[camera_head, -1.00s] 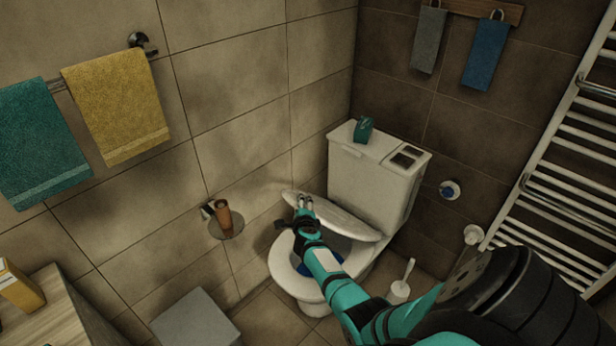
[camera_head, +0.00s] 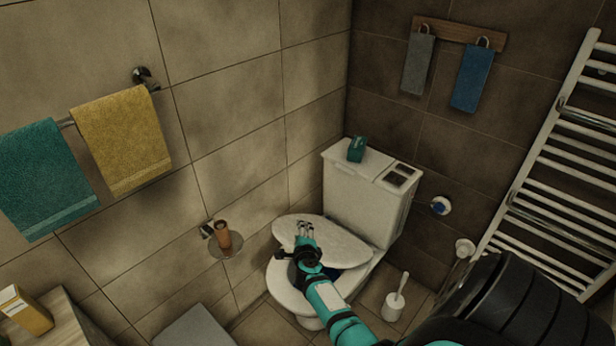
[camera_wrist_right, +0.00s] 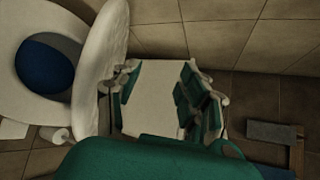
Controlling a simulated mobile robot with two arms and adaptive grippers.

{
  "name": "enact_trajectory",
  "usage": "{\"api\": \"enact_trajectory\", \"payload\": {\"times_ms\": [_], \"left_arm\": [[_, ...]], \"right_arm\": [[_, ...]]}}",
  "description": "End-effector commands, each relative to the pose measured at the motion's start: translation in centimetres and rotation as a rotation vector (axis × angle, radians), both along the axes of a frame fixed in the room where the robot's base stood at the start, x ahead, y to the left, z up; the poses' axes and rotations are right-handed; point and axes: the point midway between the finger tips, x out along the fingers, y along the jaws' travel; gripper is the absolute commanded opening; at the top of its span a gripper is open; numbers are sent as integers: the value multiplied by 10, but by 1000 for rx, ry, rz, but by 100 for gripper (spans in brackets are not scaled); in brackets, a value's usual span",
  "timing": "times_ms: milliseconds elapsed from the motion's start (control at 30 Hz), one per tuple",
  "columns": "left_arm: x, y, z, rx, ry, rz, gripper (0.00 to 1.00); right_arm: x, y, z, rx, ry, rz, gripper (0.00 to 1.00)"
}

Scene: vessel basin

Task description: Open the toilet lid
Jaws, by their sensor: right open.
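The white toilet lid (camera_head: 340,237) is partly raised and tilted above the seat (camera_head: 290,300). The bowl opening shows dark and blue beneath it. My right gripper (camera_head: 304,228) is open, with its fingers in front of the lid's face in the head view. I cannot tell whether they touch it. In the right wrist view the lid's curved edge (camera_wrist_right: 102,55) lies just left of the open fingers (camera_wrist_right: 158,85), with the bowl's blue inside (camera_wrist_right: 45,65) further left. Nothing is between the fingers. My left gripper is not in view.
A toilet brush (camera_head: 395,300) stands right of the bowl.

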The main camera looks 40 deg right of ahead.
Motion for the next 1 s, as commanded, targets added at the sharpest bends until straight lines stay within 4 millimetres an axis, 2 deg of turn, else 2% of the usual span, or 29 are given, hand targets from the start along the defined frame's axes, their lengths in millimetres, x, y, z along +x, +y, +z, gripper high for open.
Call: {"api": "enact_trajectory", "payload": {"times_ms": [33,1000], "left_arm": [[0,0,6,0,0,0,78],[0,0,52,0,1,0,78]], "right_arm": [[-3,2,5,1,1,0,42],[-54,33,37,1,0,0,42]]}}
